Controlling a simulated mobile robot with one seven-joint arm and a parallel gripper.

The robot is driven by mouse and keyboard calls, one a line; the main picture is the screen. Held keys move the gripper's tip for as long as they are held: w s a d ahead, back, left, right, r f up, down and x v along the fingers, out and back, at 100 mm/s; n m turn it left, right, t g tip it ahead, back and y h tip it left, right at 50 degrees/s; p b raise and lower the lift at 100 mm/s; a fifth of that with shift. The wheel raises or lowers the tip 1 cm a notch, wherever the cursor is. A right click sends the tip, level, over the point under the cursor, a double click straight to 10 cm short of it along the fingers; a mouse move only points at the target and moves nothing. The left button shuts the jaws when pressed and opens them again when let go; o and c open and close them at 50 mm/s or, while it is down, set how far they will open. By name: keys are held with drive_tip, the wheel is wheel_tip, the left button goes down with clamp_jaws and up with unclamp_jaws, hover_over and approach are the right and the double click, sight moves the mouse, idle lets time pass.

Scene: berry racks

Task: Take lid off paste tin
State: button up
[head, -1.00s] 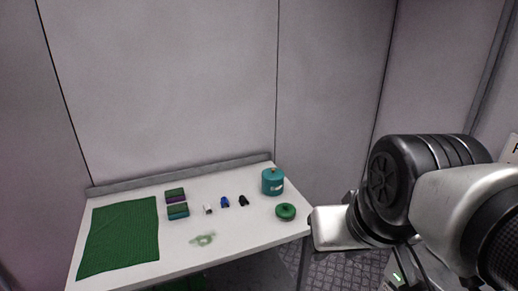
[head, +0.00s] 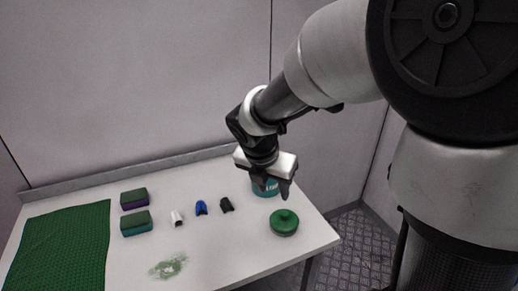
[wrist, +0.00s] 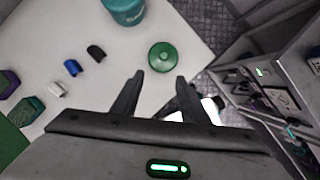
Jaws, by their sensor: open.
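A low round green tin with a knobbed green lid (head: 284,221) stands near the table's right front edge. In the wrist view the green lid (wrist: 163,57) shows from above, its knob near the middle, just beyond the fingertips and roughly in line with the gap. Its sides are hardly visible. My gripper (head: 272,187) is open and empty, above the table and behind the green tin in the head view. Its two fingers (wrist: 160,76) are spread apart, touching nothing I can see. A teal canister (head: 266,188) stands behind my gripper, which partly hides it.
On the white table (head: 225,245) are a green cloth (head: 62,245), two sponges (head: 136,223), white, blue (head: 201,208) and black (head: 227,205) small pieces, and a greenish smear (head: 168,267). A shelf unit (wrist: 270,80) stands right in the wrist view.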

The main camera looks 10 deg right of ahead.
drive_tip(key=b, duration=0.3)
approach(285, 213)
drive_tip(key=shift+a+f, duration=0.2)
drive_tip(key=shift+f, duration=0.35)
drive_tip(key=shift+a+f, duration=0.2)
drive_tip(key=shift+f, duration=0.35)
drive_tip(key=shift+w+d+r+b+x, duration=0.15)
drive_tip(key=shift+b+x, duration=0.2)
drive_tip(key=shift+x, duration=0.7)
drive_tip(key=shift+d+b+x, duration=0.2)
drive_tip(key=shift+b+x, duration=0.1)
drive_tip(key=shift+x, duration=0.75)
drive_tip(key=shift+w+d+r+b+x, duration=0.15)
drive_tip(key=shift+b+x, duration=0.2)
drive_tip(key=shift+x, duration=0.65)
drive_tip(key=shift+s, duration=0.1)
clamp_jaws()
